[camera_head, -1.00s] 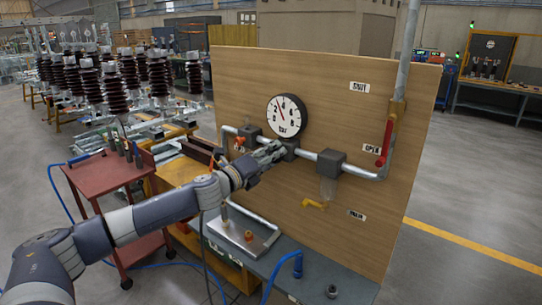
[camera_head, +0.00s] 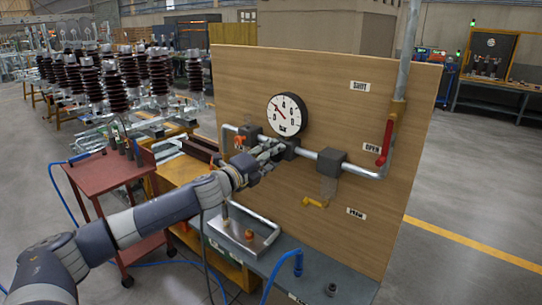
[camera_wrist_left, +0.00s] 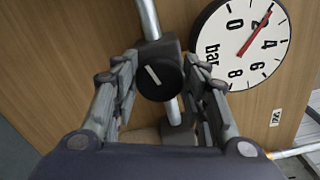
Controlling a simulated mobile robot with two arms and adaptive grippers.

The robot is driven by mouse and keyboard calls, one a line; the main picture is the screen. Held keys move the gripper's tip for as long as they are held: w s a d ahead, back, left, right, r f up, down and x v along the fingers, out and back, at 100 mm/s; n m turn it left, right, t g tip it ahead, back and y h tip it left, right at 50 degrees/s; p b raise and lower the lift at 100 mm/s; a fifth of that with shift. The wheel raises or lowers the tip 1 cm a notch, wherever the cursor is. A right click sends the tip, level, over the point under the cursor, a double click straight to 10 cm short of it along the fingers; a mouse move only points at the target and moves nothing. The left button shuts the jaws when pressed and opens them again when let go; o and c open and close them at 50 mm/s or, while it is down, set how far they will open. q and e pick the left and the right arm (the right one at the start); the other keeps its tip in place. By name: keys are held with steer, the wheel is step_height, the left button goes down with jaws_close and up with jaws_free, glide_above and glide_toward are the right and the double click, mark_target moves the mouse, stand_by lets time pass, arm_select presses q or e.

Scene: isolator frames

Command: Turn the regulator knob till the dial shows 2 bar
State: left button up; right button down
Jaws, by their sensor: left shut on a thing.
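The round white dial (camera_head: 287,116) with a red needle is mounted on the wooden panel. It also shows large in the wrist view (camera_wrist_left: 243,42), where the needle lies by the 2 mark. The regulator knob (camera_wrist_left: 160,78) is black with a white line across its face, and sits below the dial on the pipe. My left gripper (camera_head: 272,152) reaches it from the left. In the wrist view its fingers stand on both sides of the knob, shut on it. The knob is mostly hidden in the head view. My right gripper is not in view.
The wooden panel (camera_head: 340,85) carries metal pipes, a red lever (camera_head: 386,143) at the right and a yellow handle (camera_head: 315,202) lower down. A metal tray (camera_head: 243,232) lies on the bench below. A red cart (camera_head: 105,177) stands left, behind my arm.

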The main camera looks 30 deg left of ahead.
arm_select(q)
steer(key=o, duration=1)
steer(key=shift+s+a, duration=0.15)
steer(key=shift+s, duration=1.85)
steer(key=shift+s+a, duration=0.2)
steer(key=shift+s, duration=1.75)
steer(key=shift+s+a, duration=0.15)
steer(key=shift+s, duration=1.85)
